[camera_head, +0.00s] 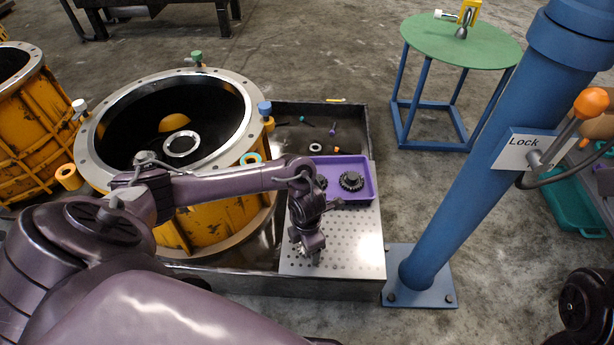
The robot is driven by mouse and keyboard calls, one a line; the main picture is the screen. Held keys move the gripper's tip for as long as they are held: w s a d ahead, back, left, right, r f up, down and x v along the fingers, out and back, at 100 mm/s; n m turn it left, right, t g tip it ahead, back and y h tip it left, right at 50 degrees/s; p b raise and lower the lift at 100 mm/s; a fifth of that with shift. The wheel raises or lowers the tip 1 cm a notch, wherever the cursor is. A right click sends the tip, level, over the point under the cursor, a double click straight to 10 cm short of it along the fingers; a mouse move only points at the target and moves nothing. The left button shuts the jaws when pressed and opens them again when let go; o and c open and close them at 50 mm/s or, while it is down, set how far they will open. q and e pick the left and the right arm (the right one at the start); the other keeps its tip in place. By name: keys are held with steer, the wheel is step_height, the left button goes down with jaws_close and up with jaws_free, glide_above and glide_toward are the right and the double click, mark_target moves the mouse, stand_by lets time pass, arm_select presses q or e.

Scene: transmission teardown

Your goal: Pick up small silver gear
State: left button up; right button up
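A small silver ring-shaped part (315,147), which may be the small silver gear, lies flat on the dark floor of the metal work tray (349,115), behind the purple bin. Its teeth are too small to make out. A larger silver ring (182,144) sits inside the orange transmission housing. My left gripper (314,254) points down over the perforated plate, in front of the purple bin and well apart from both rings. I see nothing held in it, but its finger opening is unclear. My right gripper does not show.
The purple bin (372,165) holds a dark gear (351,181); my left arm hides part of the bin. The orange housing (230,212) stands at left. A blue post (470,170) and a green round table (462,40) stand at right. Small bolts lie scattered in the tray.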

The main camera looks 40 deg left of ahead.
arm_select(q)
steer(key=c, duration=1.2)
steer(key=shift+c, duration=0.5)
steer(key=shift+r, duration=0.2)
